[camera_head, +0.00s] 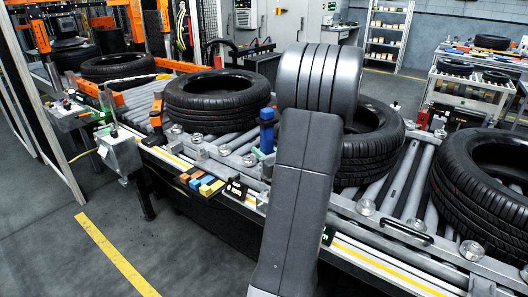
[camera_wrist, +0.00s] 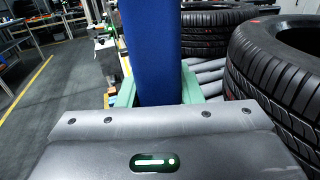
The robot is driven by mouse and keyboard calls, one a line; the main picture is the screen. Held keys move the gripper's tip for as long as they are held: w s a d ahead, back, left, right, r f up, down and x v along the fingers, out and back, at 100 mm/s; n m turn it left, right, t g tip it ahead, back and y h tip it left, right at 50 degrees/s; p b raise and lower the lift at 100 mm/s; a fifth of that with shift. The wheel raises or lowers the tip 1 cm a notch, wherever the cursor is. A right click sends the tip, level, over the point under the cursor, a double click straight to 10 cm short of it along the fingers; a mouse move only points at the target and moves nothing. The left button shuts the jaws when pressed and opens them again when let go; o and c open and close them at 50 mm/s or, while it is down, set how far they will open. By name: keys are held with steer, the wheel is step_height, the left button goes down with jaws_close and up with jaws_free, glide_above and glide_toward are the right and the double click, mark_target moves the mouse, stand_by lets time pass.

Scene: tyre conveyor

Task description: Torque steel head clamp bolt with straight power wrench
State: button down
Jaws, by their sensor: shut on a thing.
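A blue upright tool, taken to be the straight power wrench (camera_head: 267,136), stands above the conveyor's near edge, just left of my grey arm. In the wrist view the blue body (camera_wrist: 152,45) rises between the teal fingers of my gripper (camera_wrist: 157,88), which is shut on it. In the head view my arm hides most of the gripper. The wrench's lower end is hidden in both views. Round steel fittings line the near rail, one of them at the right (camera_head: 365,207). I cannot tell which is the head clamp bolt.
Black tyres lie on the rollers: one left of the wrench (camera_head: 217,94), one behind my arm (camera_head: 372,145), one at the right (camera_head: 485,175). In the wrist view a tyre (camera_wrist: 275,75) stands close on the right. A control box (camera_head: 120,152) stands front left. The left floor is clear.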

steer(key=shift+f+b, duration=2.45)
steer(key=shift+f, duration=0.3)
steer(key=shift+s+f+b, duration=0.1)
steer(key=shift+f+b, duration=1.4)
stand_by(0.9)
steer(key=shift+r, duration=0.1)
steer(key=shift+r+p, duration=2.5)
steer(key=shift+r, duration=1.05)
